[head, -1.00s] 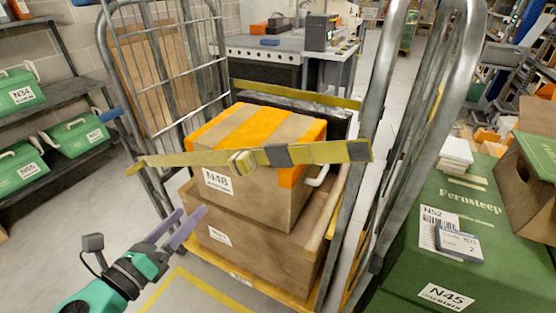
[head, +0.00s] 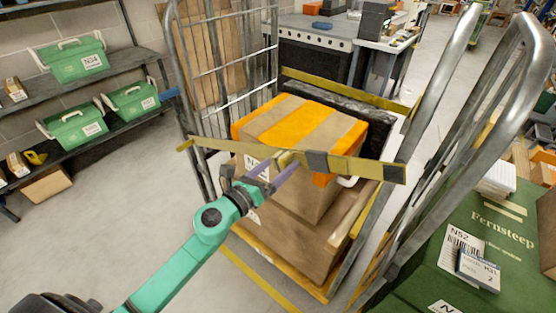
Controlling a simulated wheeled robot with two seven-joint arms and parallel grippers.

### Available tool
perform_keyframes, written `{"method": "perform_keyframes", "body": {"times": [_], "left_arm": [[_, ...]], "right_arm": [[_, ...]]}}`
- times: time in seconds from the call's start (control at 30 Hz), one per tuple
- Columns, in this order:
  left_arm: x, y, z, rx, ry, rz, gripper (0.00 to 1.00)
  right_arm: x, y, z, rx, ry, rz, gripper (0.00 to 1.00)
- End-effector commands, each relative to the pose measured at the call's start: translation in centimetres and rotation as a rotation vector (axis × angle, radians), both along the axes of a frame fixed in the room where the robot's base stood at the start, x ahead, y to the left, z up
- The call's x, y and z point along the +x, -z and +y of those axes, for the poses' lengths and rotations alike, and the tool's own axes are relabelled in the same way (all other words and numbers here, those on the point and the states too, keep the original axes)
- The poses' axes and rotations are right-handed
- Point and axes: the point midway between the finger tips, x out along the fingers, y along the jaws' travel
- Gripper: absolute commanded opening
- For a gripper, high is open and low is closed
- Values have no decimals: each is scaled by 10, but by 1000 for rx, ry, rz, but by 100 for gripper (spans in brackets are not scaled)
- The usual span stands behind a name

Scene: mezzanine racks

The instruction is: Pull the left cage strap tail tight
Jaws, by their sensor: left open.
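A yellow strap (head: 225,148) runs across the front of the metal roll cage (head: 187,95), with a buckle near its middle and a grey band (head: 316,161) to the right of it. Its right end passes the cage's right side. A second yellow strap (head: 340,90) crosses the back. My left gripper (head: 281,169) is open, its purple fingers pointing up at the strap just below the buckle. The fingers partly hide the buckle, and I cannot tell whether they touch the strap. My right gripper is not in view.
A box with orange tape (head: 290,118) sits on a larger brown box (head: 298,238) in the cage. A green Fernsteep case (head: 475,240) stands at right. Shelves with green boxes (head: 78,57) stand at left. Grey floor (head: 120,205) is clear between shelves and cage.

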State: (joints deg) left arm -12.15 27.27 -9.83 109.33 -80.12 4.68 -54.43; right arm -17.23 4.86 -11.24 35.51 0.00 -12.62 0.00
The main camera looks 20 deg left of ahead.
Motion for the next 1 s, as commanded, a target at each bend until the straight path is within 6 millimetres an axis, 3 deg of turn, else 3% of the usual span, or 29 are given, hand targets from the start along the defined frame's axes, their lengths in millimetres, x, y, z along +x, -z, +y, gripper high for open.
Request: {"method": "perform_keyframes", "body": {"times": [0.2, 0.27, 0.4, 0.47, 0.67, 1.0], "left_arm": [[1, 1, -1, 0, 0, 0, 92], [1, 1, 0, -1, 0, 0, 73], [1, 1, 0, -1, 0, 0, 20], [1, 1, 0, -1, 0, 0, 0], [2, 3, 2, 0, 0, 0, 0], [23, 33, 57, 5, -4, 0, 0]], "right_arm": [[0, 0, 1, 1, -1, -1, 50], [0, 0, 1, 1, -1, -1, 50], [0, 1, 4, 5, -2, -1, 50], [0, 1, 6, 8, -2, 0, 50], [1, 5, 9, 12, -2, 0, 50], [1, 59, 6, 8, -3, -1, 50]]}}
